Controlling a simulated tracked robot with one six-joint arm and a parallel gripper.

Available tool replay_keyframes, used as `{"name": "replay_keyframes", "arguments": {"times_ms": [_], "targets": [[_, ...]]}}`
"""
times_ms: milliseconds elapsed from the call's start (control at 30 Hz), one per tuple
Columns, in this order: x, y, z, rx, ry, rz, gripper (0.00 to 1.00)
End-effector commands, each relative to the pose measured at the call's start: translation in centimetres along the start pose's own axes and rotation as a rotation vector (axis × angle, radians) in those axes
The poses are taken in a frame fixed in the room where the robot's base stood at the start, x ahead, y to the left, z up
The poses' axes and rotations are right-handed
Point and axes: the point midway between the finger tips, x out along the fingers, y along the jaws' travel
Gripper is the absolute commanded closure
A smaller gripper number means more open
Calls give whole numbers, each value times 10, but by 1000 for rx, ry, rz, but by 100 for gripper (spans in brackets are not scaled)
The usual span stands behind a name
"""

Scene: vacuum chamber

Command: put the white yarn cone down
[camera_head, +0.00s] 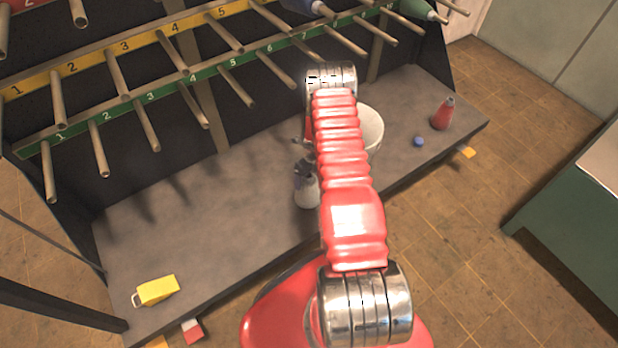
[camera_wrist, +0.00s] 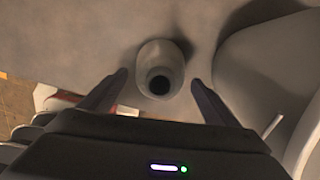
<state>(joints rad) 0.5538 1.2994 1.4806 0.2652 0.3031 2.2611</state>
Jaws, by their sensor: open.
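The white yarn cone (camera_head: 308,194) stands upright on the grey bench just left of my red arm, and its upper end is partly hidden by my gripper (camera_head: 303,165). In the wrist view the cone (camera_wrist: 160,55) shows its pale body and dark round top opening. My gripper (camera_wrist: 158,80) is open, with one dark finger on each side of the cone and visible gaps between them.
A white bucket (camera_head: 371,128) stands close by on the right, partly behind my arm; it also shows in the wrist view (camera_wrist: 262,75). A yellow container (camera_head: 157,290) sits far left. Pegged rails (camera_head: 190,78) overhang the bench (camera_head: 190,235).

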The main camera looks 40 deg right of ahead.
Motion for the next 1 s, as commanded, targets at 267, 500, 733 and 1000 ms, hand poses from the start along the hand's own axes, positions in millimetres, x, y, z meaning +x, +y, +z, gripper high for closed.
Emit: {"name": "replay_keyframes", "arguments": {"times_ms": [267,500,733,1000], "targets": [[-24,0,0,0,-1,-1,18],[-55,-1,1,0,-1,-1,18],[-85,-1,1,0,-2,-1,18],[-114,0,0,0,-1,-1,18]]}}
